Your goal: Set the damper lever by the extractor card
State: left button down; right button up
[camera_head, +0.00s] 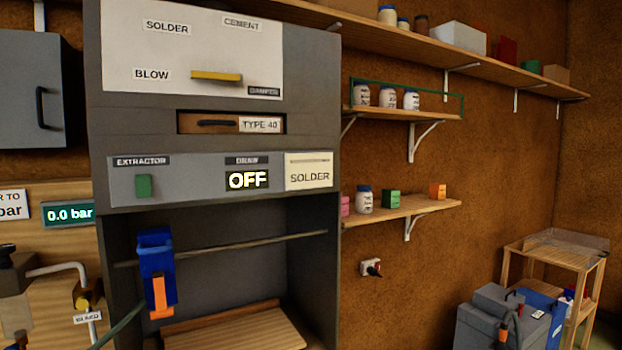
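The damper lever (216,76) is a yellow bar on the white plate of the grey hood. It lies nearly level, its left end towards the BLOW label (152,74). The SOLDER label (167,28) is up and left of it, the CEMENT label (241,23) above it, and the DAMPER label (263,92) below right. The extractor card (309,172) reads SOLDER, at the right of the lower panel. On that panel are a green extractor switch (144,186) and a draw display (248,179) reading OFF. Neither gripper is in view.
A slot drawer marked TYPE 40 (212,123) sits below the lever plate. A blue and orange tool (157,272) hangs at the rail (255,244) in the hood opening. Wall shelves (410,207) stick out to the right. A grey machine (490,322) stands lower right.

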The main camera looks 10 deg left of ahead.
aim_at(236, 79)
jog(key=u, duration=1.9)
jog(key=k, duration=0.65)
jog(key=z, duration=1.95)
